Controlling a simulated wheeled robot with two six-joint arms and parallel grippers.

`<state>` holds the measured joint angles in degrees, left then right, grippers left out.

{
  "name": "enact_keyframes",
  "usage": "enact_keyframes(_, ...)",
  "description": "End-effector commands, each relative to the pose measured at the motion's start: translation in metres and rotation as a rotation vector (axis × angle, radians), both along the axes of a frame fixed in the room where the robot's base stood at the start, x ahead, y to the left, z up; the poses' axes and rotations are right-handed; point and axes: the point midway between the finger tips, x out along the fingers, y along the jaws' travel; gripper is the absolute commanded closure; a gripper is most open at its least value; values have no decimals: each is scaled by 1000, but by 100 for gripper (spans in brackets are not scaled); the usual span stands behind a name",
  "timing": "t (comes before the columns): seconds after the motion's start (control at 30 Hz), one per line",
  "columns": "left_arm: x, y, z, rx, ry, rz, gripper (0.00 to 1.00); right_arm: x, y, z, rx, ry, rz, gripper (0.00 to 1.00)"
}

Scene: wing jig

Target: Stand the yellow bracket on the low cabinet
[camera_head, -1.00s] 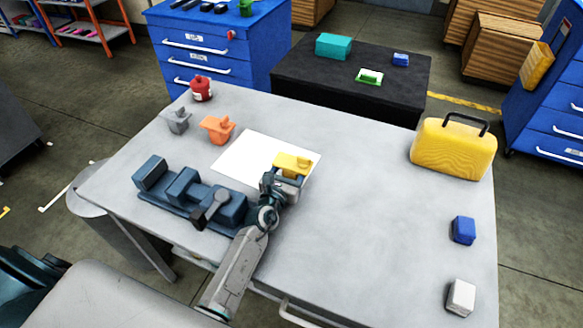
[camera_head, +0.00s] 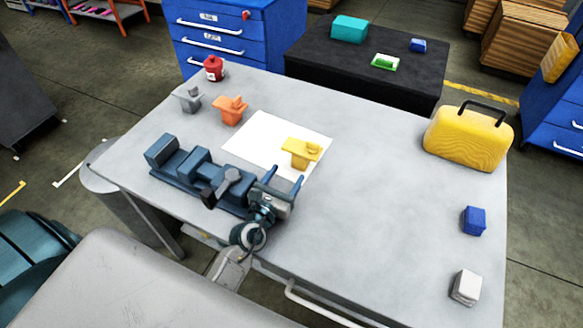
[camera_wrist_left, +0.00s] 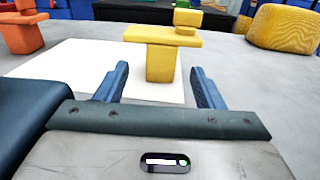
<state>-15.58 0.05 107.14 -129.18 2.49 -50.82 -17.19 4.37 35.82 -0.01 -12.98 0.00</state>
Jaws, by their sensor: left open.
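The yellow bracket (camera_head: 301,152) stands upright on the right part of a white sheet (camera_head: 262,136) on the grey table. In the left wrist view the bracket (camera_wrist_left: 163,55) shows a wide top plate on a narrower stem, with a small knob on top. My left gripper (camera_head: 284,180) is open and empty, just in front of the bracket and apart from it. In the wrist view its two fingers (camera_wrist_left: 158,85) point toward the stem, one on each side. The low black cabinet (camera_head: 350,72) stands behind the table. My right gripper is not in view.
A dark blue vise (camera_head: 205,178) lies close to the left of my gripper. Orange (camera_head: 231,111) and grey (camera_head: 188,99) brackets and a red canister (camera_head: 213,69) stand at the back left. A yellow case (camera_head: 468,138) stands at right. The cabinet top holds a teal box (camera_head: 349,29), a green item and a blue block.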

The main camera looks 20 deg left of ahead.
Motion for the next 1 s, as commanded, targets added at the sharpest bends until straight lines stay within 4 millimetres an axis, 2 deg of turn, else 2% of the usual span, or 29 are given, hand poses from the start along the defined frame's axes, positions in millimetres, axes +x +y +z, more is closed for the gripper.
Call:
enact_keyframes(0.07,-3,-1,5,-3,-1,0,38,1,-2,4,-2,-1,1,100)
enact_keyframes(0.3,8,-21,42,-7,0,3,38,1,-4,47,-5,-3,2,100)
enact_keyframes(0.4,13,-26,47,-6,0,3,38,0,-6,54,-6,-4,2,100)
enact_keyframes(0.7,56,-30,46,-1,-2,2,38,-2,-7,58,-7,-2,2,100)
enact_keyframes(1.0,82,-34,45,-2,-2,3,38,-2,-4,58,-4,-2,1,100)
